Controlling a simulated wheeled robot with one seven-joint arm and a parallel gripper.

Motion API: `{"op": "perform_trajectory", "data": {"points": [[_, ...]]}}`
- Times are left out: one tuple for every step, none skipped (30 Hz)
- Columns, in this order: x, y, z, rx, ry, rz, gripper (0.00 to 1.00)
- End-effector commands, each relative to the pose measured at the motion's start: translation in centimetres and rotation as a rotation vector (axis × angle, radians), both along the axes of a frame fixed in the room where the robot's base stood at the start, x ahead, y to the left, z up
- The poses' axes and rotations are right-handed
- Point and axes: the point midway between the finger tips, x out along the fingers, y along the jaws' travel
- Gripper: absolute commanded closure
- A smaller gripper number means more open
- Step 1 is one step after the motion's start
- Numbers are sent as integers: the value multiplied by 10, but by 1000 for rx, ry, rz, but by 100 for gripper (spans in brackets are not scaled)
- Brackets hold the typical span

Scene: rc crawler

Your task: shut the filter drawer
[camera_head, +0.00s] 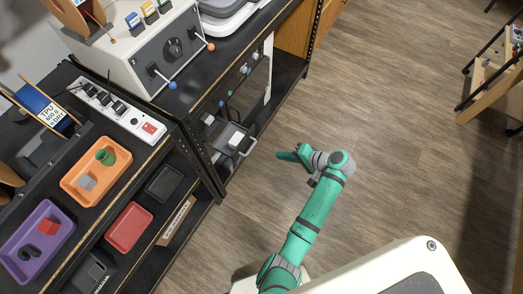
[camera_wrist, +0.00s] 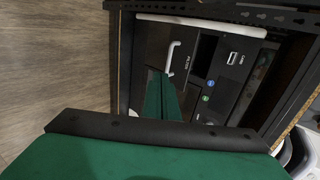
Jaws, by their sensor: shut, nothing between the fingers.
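The filter drawer seems to be the dark drawer (camera_head: 228,142) low in the black bench's machine, in the head view. It stands out from the front, with a grey loop handle and something white inside. My gripper (camera_head: 281,155) is shut and empty, over the floor a little right of the drawer handle and apart from it. In the wrist view the green fingers (camera_wrist: 164,84) are together and point at a dark front with a pale handle (camera_wrist: 172,57). The small label beside that handle is too small to read surely, and the fingers hide part of the front.
The bench's black post (camera_head: 207,170) stands left of the drawer. A shelf unit with an orange tray (camera_head: 70,187) and a purple tray (camera_head: 14,240) lies further left. The wooden floor (camera_head: 400,130) right of my arm is clear. A wooden rack (camera_head: 485,95) stands far right.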

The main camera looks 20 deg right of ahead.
Motion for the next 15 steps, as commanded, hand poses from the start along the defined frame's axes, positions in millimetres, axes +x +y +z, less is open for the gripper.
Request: {"op": "perform_trajectory", "data": {"points": [[2,0,0,4,0,2,100],[3,1,-1,6,0,4,100],[5,3,-3,7,-1,5,100],[6,5,-5,8,0,6,100],[9,7,-7,8,0,6,100],[12,10,-11,7,1,6,100],[15,13,-14,8,1,6,100],[18,15,-17,8,1,6,100],[23,19,-22,8,1,6,100],[26,21,-26,8,1,6,100],[29,24,-29,8,1,6,100],[34,28,-34,7,1,6,100],[38,30,-37,7,1,6,100],[41,33,-41,7,1,6,100],[46,37,-46,7,0,7,100]]}}
